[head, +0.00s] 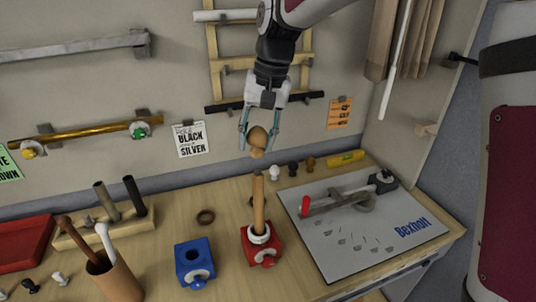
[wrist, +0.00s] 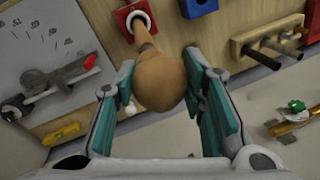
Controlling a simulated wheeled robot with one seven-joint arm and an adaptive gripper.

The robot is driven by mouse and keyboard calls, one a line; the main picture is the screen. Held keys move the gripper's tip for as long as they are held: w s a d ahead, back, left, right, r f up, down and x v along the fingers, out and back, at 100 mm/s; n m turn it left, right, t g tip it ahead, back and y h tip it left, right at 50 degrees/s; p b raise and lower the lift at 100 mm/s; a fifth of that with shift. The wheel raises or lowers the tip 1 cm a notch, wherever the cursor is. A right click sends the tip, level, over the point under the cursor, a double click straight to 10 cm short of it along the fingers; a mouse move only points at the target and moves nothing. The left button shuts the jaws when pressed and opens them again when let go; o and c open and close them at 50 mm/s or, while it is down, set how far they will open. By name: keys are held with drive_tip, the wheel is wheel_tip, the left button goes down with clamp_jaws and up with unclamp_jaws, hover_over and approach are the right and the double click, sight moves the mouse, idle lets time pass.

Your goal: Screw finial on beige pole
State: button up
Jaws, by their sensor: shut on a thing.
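My gripper (head: 259,133) is shut on a round tan finial (head: 257,138) and holds it just above the top of the beige pole. The beige pole (head: 259,205) stands upright in a red block holder (head: 249,245) with a white ring at its base. In the wrist view the finial (wrist: 160,82) sits between the teal fingers and covers most of the pole, of which a short part (wrist: 142,40) shows behind it. I cannot tell for certain whether the finial's lower end touches the pole top.
A blue block holder (head: 195,262) stands left of the red one. A white board with a clamp (head: 395,240) lies right. A brown cup with rods (head: 115,275) and a pole rack (head: 100,225) stand left.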

sight(257, 150)
drive_tip(key=shift+w+r, duration=0.25)
drive_tip(key=shift+r, duration=0.25)
drive_tip(key=shift+f, duration=2.4)
drive_tip(key=shift+f, duration=0.9)
idle(0.5)
drive_tip(key=o, duration=1.2)
